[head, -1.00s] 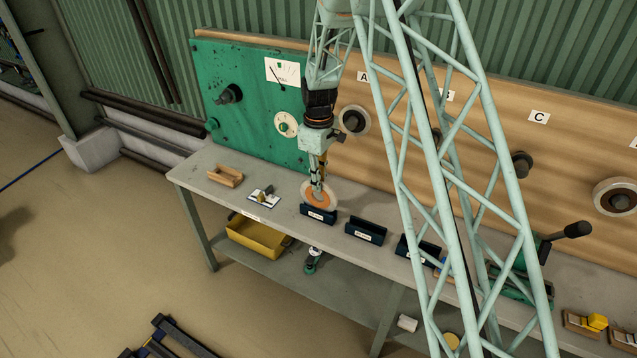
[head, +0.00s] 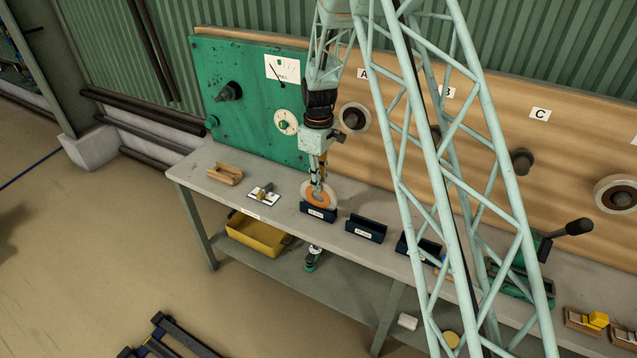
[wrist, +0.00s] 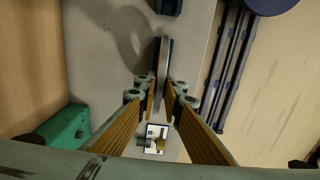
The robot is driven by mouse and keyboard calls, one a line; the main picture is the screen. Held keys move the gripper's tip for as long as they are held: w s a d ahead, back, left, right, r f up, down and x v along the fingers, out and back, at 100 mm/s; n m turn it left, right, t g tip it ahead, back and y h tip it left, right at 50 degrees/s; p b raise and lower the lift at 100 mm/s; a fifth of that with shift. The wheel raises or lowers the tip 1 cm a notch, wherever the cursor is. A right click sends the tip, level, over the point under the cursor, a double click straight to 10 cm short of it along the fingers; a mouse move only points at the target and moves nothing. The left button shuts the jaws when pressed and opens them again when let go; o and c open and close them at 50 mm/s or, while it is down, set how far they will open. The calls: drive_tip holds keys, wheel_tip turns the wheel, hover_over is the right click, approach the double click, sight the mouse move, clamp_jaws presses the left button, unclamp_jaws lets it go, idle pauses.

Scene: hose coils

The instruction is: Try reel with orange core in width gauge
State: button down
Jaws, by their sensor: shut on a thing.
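The reel with the orange core (head: 325,199) stands upright, its pale disc edge-on in the wrist view (wrist: 163,60). My gripper (head: 316,189) points down and is shut on the reel, one finger on each flat side; the fingers also show in the wrist view (wrist: 162,97). The reel's lower edge is at the slot of a dark blue block gauge (head: 319,214) on the bench. The gauge's front wall hides the bottom of the reel, so I cannot tell whether it touches the slot floor. The label on the gauge is too small to read.
Two more dark blue slotted blocks stand to the right, one (head: 366,229) clear and one (head: 417,247) partly behind my arm. A small white card with a tool (head: 263,195) and a wooden block (head: 225,174) lie to the left on the bench (head: 285,213). A green panel (head: 250,100) stands behind.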

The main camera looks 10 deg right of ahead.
drive_tip(key=shift+f, duration=0.5)
idle(0.3)
drive_tip(key=c, duration=2.7)
unclamp_jaws()
drive_tip(key=shift+o, duration=0.5)
drive_tip(key=shift+r+p, duration=1.05)
drive_tip(key=shift+r, duration=2.5)
drive_tip(key=shift+r, duration=0.15)
wheel_tip(320, 180, up, 12)
